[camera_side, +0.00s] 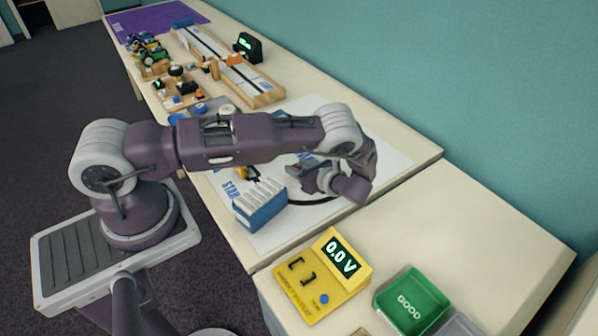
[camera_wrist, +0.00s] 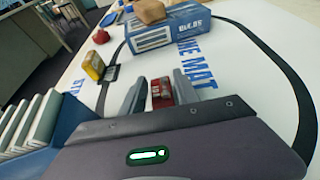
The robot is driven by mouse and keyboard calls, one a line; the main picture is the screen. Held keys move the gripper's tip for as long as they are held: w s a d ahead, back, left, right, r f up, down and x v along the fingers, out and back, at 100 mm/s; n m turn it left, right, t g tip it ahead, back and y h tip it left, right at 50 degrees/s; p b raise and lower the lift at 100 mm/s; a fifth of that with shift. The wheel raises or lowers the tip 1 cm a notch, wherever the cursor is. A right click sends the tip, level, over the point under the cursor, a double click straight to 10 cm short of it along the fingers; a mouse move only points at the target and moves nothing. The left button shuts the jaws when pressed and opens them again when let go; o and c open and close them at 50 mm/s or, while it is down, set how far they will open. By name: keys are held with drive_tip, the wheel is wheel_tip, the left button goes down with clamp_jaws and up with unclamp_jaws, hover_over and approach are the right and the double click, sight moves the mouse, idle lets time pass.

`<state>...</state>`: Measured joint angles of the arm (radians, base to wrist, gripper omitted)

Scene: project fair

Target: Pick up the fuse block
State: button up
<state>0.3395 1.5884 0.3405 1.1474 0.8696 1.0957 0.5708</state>
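A small red block (camera_wrist: 162,91) with pale markings sits between the two grey fingers of my gripper (camera_wrist: 158,90) in the wrist view; it looks like the fuse block. The fingers stand apart, with a narrow gap showing beside the block, so my gripper looks open around or just behind it. Whether a finger touches it is hard to tell.
A blue rack of pale boards (camera_side: 260,205) stands close left of my gripper. A yellow block (camera_wrist: 93,65) and a blue box (camera_wrist: 165,32) lie farther off on the mat. A yellow meter (camera_side: 322,278) reading 0.0 V and a green GOOD bin (camera_side: 411,302) stand on the near table.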

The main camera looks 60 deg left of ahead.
clamp_jaws()
